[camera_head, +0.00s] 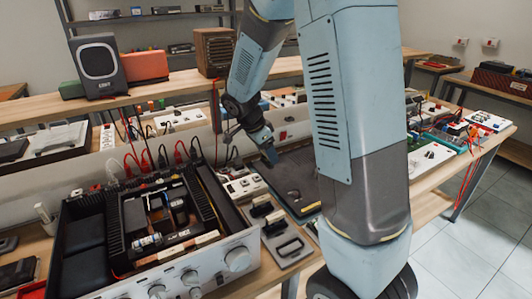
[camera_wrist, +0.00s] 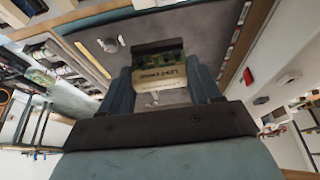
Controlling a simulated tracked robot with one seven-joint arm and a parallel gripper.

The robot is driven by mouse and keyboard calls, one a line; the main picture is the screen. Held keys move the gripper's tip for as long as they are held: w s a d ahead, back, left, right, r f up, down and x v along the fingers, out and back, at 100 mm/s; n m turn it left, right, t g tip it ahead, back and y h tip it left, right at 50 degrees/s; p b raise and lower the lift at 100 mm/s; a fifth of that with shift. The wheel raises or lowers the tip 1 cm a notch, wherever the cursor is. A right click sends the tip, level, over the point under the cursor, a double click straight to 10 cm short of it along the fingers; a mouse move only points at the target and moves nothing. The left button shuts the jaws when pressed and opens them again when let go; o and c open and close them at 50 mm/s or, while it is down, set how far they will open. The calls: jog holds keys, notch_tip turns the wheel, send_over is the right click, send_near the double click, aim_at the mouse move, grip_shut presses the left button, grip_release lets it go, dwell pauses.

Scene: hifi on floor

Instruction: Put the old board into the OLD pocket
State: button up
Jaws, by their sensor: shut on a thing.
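My gripper (camera_head: 269,152) is over the bench, above the dark mat (camera_head: 300,172), in the head view. In the wrist view my gripper (camera_wrist: 162,92) is shut on a small green board (camera_wrist: 160,60) with a cream, lettered edge strip (camera_wrist: 160,77). The lettering is too small to read for certain. The board is held above a dark grey surface and seems clear of it. In the head view the board is too small to make out. A grey plate (camera_head: 290,249) with black, cream-topped pieces lies beside the mat. I cannot tell which place is the OLD pocket.
An open amplifier (camera_head: 230,243) with dark fins and cream strips stands at the front left. Red and black test leads (camera_head: 165,158) rise behind it. A speaker (camera_head: 98,65) and a red box (camera_head: 145,66) stand on the shelf behind. More equipment (camera_head: 432,155) crowds the bench's right end.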

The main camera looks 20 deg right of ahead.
jog(key=shift+r, duration=3.75)
jog(key=shift+f, duration=0.1)
